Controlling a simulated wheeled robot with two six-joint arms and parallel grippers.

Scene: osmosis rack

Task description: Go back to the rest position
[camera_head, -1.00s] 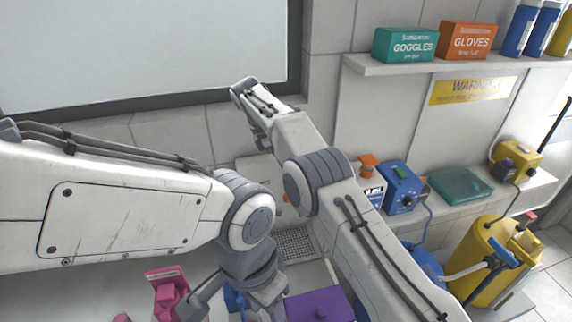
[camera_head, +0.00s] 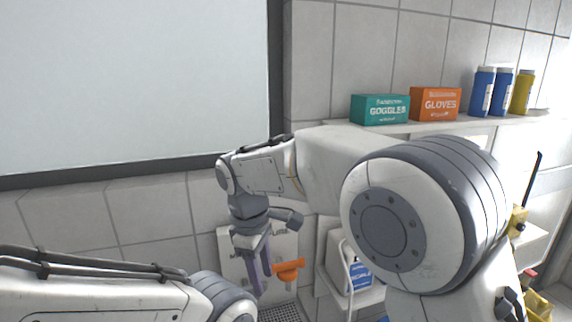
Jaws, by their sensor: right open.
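My right gripper (camera_head: 255,266) hangs pointing down in the lower middle of the head view, at the end of my white and grey right arm. Its narrow grey-purple fingers are open, with nothing seen between them. My left arm comes in at the lower left, and its gripper is outside the picture. An orange handle-like thing (camera_head: 288,269) shows just right of the right fingers; I cannot tell whether it is touching them.
A wall shelf holds a teal goggles box (camera_head: 380,110), an orange gloves box (camera_head: 434,104) and several bottles. A white box with a blue label (camera_head: 359,275) stands below, partly behind my right arm. A large pale panel (camera_head: 130,80) fills the upper left.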

